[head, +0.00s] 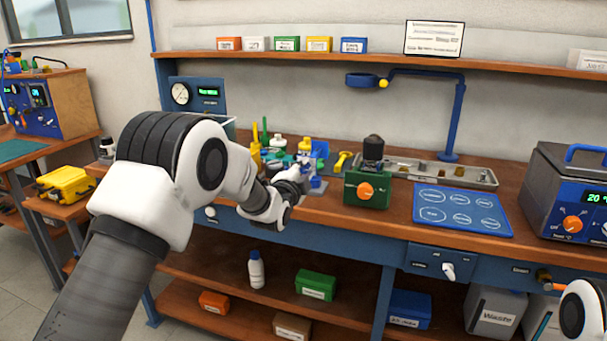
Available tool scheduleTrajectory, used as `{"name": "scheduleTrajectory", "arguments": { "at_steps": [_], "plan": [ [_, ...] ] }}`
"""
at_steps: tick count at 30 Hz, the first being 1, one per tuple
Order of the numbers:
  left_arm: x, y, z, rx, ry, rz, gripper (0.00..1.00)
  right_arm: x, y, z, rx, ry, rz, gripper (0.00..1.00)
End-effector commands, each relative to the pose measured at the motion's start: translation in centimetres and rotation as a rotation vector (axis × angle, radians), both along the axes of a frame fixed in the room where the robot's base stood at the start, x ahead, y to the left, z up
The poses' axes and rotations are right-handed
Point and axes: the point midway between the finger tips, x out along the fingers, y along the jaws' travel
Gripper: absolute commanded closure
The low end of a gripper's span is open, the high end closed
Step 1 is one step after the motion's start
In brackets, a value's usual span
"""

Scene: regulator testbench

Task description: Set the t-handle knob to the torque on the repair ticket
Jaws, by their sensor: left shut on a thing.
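My left gripper (303,177) is over the front of the bench, left of a green box. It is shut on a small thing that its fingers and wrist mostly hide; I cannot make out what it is. A blue piece (318,186) shows beside the fingers. I cannot single out the t-handle knob for sure. White knobs sit on the bench front, one on a labelled panel (448,271) and one farther left (210,212). A white printed sheet (434,38) stands on the shelf; its text is too small to read. My right gripper is out of view.
The green box (378,200) has an orange knob. Bottles (279,145) and a yellow tool (342,160) stand behind my left gripper. A blue mat (463,211) and a heater box (570,195) are to the right. A gauge box (197,96) stands at the back left.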

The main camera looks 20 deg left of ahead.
Motion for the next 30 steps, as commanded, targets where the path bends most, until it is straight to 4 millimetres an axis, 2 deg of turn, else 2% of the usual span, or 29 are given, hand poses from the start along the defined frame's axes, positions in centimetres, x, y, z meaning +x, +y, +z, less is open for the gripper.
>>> {"name": "scheduleTrajectory", "arguments": {
  "at_steps": [9, 21, 22, 24, 30],
  "plan": [
    [-0.01, 0.01, -0.14, 0.081, -0.001, 0.000, 1.00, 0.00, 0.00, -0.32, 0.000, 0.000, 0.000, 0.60],
    [0.00, 0.03, -0.09, 0.087, -0.002, 0.001, 1.00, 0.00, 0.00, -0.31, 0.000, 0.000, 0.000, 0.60],
    [0.00, 0.03, -0.09, 0.087, -0.002, 0.001, 0.65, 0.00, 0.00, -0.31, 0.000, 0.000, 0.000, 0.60],
    [0.00, 0.04, -0.08, 0.087, -0.002, 0.001, 0.46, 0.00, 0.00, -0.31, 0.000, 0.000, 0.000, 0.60],
    [0.00, 0.02, -0.04, 0.087, -0.003, 0.001, 0.46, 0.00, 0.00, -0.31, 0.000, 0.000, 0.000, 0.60]
  ]
}}
